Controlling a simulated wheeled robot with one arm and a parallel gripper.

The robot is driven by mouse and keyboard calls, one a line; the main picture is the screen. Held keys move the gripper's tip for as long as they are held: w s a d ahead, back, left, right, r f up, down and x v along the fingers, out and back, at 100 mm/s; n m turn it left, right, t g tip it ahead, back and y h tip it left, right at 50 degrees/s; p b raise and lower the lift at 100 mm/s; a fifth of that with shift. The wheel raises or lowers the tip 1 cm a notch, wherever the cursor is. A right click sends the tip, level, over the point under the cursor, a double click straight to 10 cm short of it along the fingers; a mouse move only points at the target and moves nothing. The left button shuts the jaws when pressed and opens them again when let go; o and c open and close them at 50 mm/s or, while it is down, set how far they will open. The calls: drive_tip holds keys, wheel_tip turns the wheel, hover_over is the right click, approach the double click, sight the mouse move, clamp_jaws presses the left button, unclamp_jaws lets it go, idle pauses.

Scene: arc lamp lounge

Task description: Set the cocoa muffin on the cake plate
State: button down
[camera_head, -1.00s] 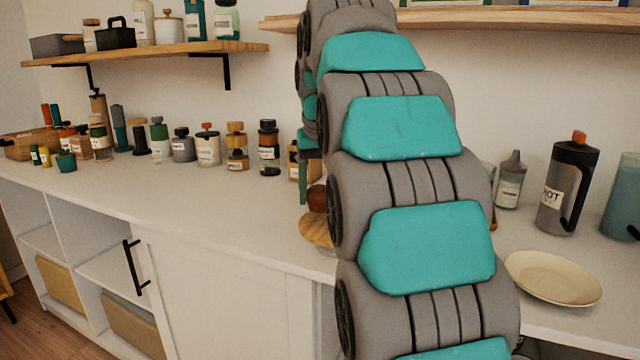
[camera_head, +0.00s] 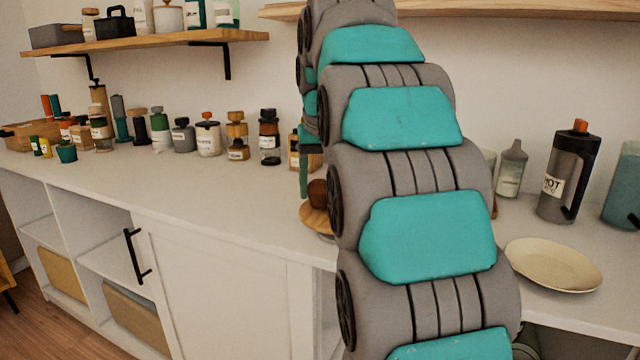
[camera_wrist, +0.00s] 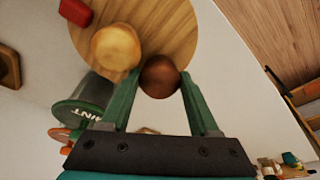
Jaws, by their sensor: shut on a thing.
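The cocoa muffin (camera_wrist: 159,77) is dark brown and round-topped, and sits between my gripper's green fingertips (camera_wrist: 159,80) in the wrist view. My gripper is shut on it, over the edge of a round wooden board (camera_wrist: 182,28). In the head view the muffin (camera_head: 317,193) shows beside a green finger, at the board (camera_head: 313,218); I cannot tell whether it touches the board. A shallow cream plate, which looks like the cake plate (camera_head: 553,265), lies empty at the right of the counter. My arm hides part of the board and the gripper.
A golden muffin (camera_wrist: 115,47) sits on the board close to the left finger, with a red object (camera_wrist: 76,12) at the board's edge. A dark flask (camera_head: 567,175) stands behind the plate. Several jars line the back wall. The counter's left front (camera_head: 200,195) is clear.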

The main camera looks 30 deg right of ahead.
drive_tip(key=shift+f, duration=0.25)
drive_tip(key=shift+c, duration=0.2)
unclamp_jaws()
